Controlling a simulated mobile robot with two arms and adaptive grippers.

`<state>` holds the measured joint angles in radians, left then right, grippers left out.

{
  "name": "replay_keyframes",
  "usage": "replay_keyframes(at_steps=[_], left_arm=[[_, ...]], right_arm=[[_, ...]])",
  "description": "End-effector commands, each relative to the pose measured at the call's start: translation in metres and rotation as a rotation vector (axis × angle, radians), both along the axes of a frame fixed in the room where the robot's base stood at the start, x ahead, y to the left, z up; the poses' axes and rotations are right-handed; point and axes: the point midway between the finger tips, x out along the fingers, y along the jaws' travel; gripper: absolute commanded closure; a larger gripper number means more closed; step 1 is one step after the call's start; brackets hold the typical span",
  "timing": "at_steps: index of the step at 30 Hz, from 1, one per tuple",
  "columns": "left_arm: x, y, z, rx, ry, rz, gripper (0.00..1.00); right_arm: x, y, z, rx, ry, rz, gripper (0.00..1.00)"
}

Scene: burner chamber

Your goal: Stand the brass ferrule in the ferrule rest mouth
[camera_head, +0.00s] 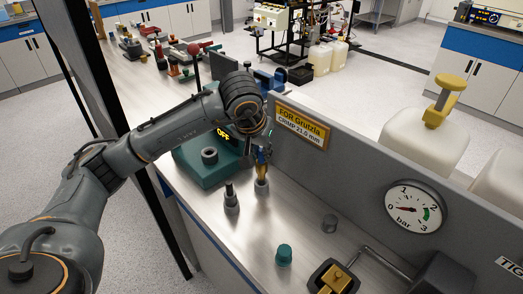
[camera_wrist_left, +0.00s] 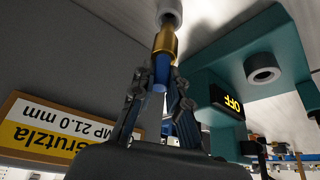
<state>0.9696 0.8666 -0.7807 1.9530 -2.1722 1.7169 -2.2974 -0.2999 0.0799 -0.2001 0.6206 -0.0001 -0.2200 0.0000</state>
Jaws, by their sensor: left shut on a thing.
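The brass ferrule (camera_head: 261,171) is upright under my left gripper (camera_head: 262,150), at the top of a small grey rest (camera_head: 261,187). In the left wrist view the ferrule (camera_wrist_left: 164,40) is in line with the round grey rest (camera_wrist_left: 170,13) and its end meets it. I cannot tell how far it sits in the mouth. A blue cylindrical piece (camera_wrist_left: 161,72) extends from the ferrule between the fingertips. My left gripper (camera_wrist_left: 158,88) is shut on the ferrule piece. My right gripper is not in view.
A teal press (camera_head: 205,165) with an OFF display stands just left. A grey stand with a dark peg (camera_head: 231,199) is close by. A grey panel (camera_head: 350,160) runs behind.

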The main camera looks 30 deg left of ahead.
Motion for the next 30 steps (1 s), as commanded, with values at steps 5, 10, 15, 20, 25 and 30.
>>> replay_keyframes(at_steps=[5,10,15,20,25,30], left_arm=[[0.0002,0.0001,0.0008,0.0,-0.001,0.0,1.0],[0.0002,0.0001,0.0006,0.0,-0.001,0.0,1.0],[0.0003,0.0003,0.0003,0.001,-0.003,0.001,1.0],[-0.0002,0.0001,0.0005,0.0,0.0,0.001,1.0],[-0.0002,0.0,0.0007,0.0,0.0,0.0,1.0],[-0.0001,-0.0001,0.0005,0.0,-0.001,0.0,1.0]], right_arm=[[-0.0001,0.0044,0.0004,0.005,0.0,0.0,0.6],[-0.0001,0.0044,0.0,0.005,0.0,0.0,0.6],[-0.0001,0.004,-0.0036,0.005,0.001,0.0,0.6],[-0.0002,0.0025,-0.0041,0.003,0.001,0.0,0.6],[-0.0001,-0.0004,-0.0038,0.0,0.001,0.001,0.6],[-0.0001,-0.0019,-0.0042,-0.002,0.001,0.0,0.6]])
